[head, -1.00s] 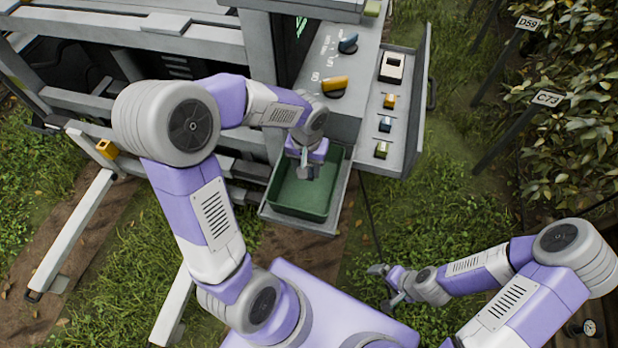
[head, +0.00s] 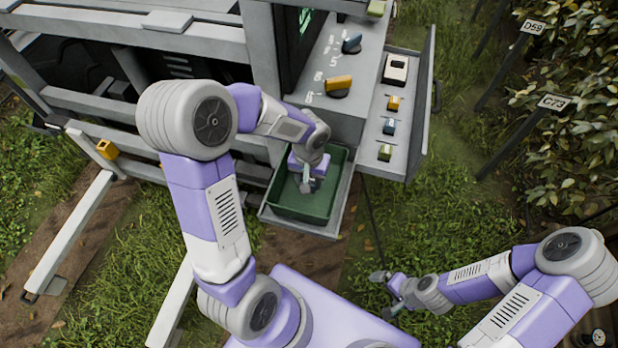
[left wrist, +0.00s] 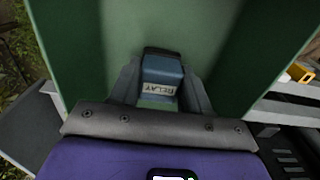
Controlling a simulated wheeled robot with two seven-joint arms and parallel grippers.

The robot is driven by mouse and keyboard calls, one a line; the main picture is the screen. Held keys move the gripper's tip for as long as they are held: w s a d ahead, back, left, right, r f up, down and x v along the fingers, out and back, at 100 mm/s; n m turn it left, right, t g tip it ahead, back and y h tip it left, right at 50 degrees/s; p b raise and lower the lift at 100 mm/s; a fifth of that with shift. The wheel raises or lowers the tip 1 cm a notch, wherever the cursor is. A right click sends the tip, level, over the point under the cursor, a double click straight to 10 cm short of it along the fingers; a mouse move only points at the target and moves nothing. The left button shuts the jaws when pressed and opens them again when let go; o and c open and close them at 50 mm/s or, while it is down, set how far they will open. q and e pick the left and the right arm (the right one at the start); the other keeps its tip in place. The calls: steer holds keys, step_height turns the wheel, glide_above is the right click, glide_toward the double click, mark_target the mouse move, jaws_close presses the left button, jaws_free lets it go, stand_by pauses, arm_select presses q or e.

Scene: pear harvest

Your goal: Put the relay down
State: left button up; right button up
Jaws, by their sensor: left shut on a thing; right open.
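The relay (left wrist: 160,75) is a small blue-grey block with a pale label reading RELAY, seen in the left wrist view. My left gripper (left wrist: 160,95) is shut on it, with one finger on each side. In the head view my left gripper (head: 306,186) points down inside the green bin (head: 330,190), and the relay is too small to make out clearly there. The bin's green floor and wall show around the relay in the left wrist view; I cannot tell whether the relay touches the floor. My right gripper (head: 384,292) is open and empty above the grass.
The bin sits on a grey shelf (head: 325,230) below the control panel with an orange knob (head: 338,83) and a blue knob (head: 351,43). A side tray (head: 392,168) holds several small coloured blocks. Signposts and leafy plants stand at the right.

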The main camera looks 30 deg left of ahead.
arm_select(q)
steer(key=shift+f, duration=0.25)
steer(key=o, duration=1.1)
steer(key=shift+c, duration=0.2)
steer(key=shift+r+p, duration=0.3)
steer(key=shift+r, duration=0.2)
step_height(320, 180, up, 12)
steer(key=p, duration=0.3)
steer(key=shift+r+p, duration=0.2)
steer(key=shift+p, duration=0.1)
